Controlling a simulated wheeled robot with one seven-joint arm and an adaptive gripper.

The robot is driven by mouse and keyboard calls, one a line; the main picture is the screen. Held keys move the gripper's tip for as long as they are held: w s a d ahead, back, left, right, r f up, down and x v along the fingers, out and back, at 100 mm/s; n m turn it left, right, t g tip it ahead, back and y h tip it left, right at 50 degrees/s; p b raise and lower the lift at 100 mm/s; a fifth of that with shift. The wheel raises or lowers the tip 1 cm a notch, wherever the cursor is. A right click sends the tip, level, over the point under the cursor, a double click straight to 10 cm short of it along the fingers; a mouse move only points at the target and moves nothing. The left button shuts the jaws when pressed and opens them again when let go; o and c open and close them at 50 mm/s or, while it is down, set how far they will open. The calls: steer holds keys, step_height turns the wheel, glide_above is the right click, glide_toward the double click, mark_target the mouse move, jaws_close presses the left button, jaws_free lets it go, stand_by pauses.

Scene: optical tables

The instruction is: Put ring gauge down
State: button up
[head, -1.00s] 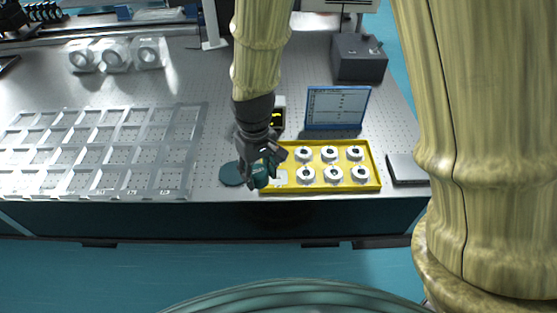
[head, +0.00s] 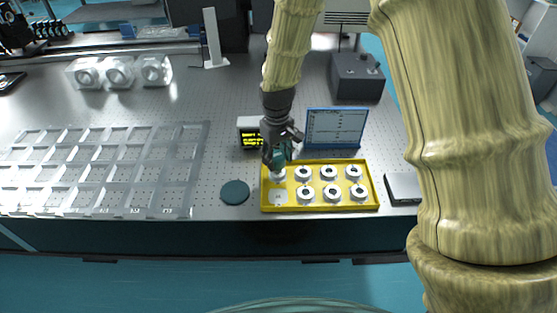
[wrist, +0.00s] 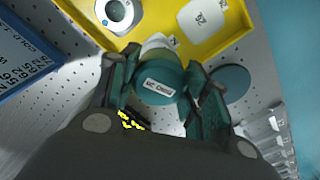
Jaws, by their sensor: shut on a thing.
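The ring gauge appears as a teal round piece with a white label (wrist: 160,84), between the fingers of my gripper (wrist: 157,95) in the wrist view. In the head view my gripper (head: 277,158) points down, shut on it, over the back-left place of the yellow tray (head: 320,209). A whitish part (wrist: 157,44) shows just beyond the gauge; I cannot tell whether it is a tray pad or part of the gauge, or whether the gauge touches the tray. The front-left place holds a bare white pad (head: 278,197).
Several white rings (head: 328,173) fill the tray's other places. A teal disc (head: 235,192) lies left of the tray. Behind are a small yellow-lit display (head: 251,140) and a blue-framed screen (head: 335,128). A clear compartment rack (head: 100,170) stands left; a grey block (head: 402,187) lies right.

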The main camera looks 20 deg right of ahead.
mark_target(278, 163)
steer(key=shift+w+d, duration=0.15)
steer(key=shift+w, duration=0.05)
steer(key=shift+f+p, duration=0.6)
steer(key=shift+f, duration=1.15)
steer(key=shift+f, duration=0.1)
steer(key=o, duration=1.3)
steer(key=shift+c, duration=0.2)
steer(key=shift+r+b, duration=1.25)
steer(key=shift+r, duration=4.85)
